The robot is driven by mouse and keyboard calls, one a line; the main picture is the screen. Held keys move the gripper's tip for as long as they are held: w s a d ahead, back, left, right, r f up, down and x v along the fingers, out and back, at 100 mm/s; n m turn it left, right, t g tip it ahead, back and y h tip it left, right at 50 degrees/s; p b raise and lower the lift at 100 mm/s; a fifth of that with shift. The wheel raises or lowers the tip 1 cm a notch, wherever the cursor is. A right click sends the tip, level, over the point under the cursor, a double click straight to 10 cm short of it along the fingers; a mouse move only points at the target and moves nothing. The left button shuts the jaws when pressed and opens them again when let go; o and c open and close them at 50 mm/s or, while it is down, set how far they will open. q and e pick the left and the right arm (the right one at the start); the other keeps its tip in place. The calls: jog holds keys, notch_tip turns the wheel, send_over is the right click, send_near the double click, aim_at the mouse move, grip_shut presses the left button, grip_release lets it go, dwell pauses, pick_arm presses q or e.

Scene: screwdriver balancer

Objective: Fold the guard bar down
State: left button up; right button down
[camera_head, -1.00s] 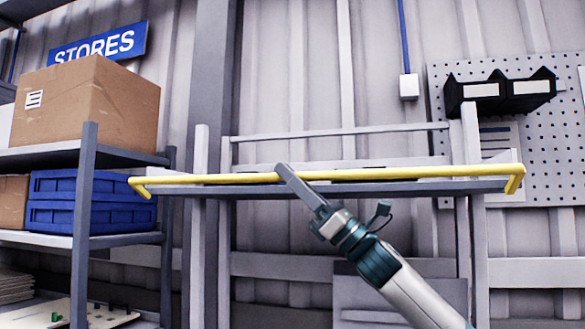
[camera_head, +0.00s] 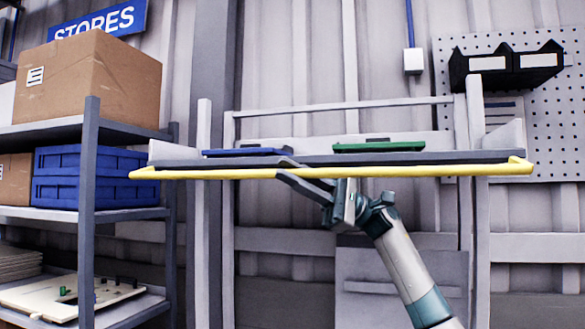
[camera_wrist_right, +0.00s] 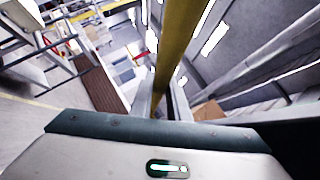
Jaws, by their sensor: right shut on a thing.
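The yellow guard bar (camera_head: 400,171) runs across the front of a grey shelf (camera_head: 420,157), level with or just below its front edge. Its two ends bend back to the shelf's sides. My right gripper (camera_head: 285,174) is shut on the bar, left of its middle, with the arm coming up from below right. In the right wrist view the bar (camera_wrist_right: 178,45) runs down between the fingers (camera_wrist_right: 160,98). My left gripper is in neither view.
A blue flat item (camera_head: 245,152) and a green one (camera_head: 378,147) lie on the shelf. A rack with a cardboard box (camera_head: 90,85) and blue crates (camera_head: 95,175) stands left. A pegboard with black bins (camera_head: 505,65) hangs right. Below the shelf, space is fairly open.

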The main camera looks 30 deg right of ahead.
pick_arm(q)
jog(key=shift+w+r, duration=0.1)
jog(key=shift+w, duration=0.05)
pick_arm(e)
jog(key=shift+f+n+g, duration=0.15)
jog(key=shift+n+g, duration=0.25)
jog(key=c, duration=1.7)
grip_release()
jog(key=shift+d+f, duration=0.1)
